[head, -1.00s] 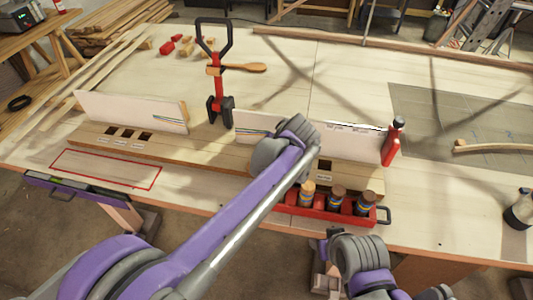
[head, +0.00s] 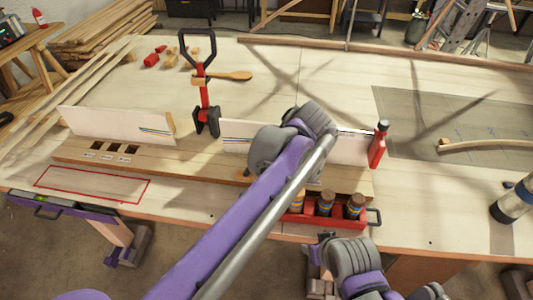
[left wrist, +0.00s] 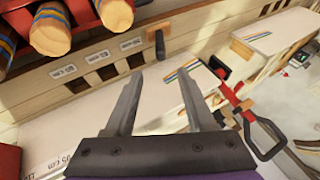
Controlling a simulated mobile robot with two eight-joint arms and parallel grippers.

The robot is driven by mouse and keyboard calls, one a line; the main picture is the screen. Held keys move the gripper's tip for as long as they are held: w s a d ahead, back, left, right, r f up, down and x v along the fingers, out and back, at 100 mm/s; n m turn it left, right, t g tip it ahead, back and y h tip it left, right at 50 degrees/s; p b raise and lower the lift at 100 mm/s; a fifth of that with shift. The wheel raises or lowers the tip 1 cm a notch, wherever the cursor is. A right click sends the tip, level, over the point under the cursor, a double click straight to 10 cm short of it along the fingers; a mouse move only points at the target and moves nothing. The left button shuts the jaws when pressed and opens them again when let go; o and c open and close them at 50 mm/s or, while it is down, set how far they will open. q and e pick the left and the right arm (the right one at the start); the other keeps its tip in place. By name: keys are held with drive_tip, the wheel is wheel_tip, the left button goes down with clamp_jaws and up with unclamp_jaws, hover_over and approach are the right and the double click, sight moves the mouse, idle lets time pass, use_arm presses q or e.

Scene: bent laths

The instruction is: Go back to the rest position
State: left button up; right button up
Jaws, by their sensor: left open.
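My left arm (head: 245,215) reaches up over the front of the workbench in the head view. Its gripper is hidden there behind the wrist. In the left wrist view my left gripper (left wrist: 158,105) has its two fingers apart, with nothing between them. It is above the bench, close to a white board and the slotted wooden strip (left wrist: 95,68). My right arm (head: 352,265) shows at the bottom, in front of the bench edge. I cannot make out the fingers of its gripper.
A red tray (head: 290,227) with several brown-capped bottles sits at the front edge, beside my left arm. A red clamp (head: 205,100) stands upright behind the strip. A curved lath (head: 485,144) lies far right. The bench's back middle is fairly clear.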

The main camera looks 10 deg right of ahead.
use_arm(q)
drive_tip(key=shift+a, duration=0.1)
drive_tip(key=s+a+f+n+h, duration=0.1)
drive_tip(key=s+a+f, duration=0.1)
drive_tip(key=s+a, duration=0.35)
drive_tip(key=s+a+f+n+g, duration=0.1)
drive_tip(key=s+a+f, duration=0.2)
drive_tip(key=a, duration=0.6)
drive_tip(key=s+a+f+n+h, duration=0.1)
drive_tip(key=s+a+f, duration=0.1)
drive_tip(key=s+a, duration=0.45)
drive_tip(key=s+a+f+n+h, duration=0.1)
drive_tip(key=s+a+f, duration=0.4)
drive_tip(key=s+f, duration=0.1)
drive_tip(key=shift+a+n+t, duration=0.25)
drive_tip(key=shift+n+t, duration=0.05)
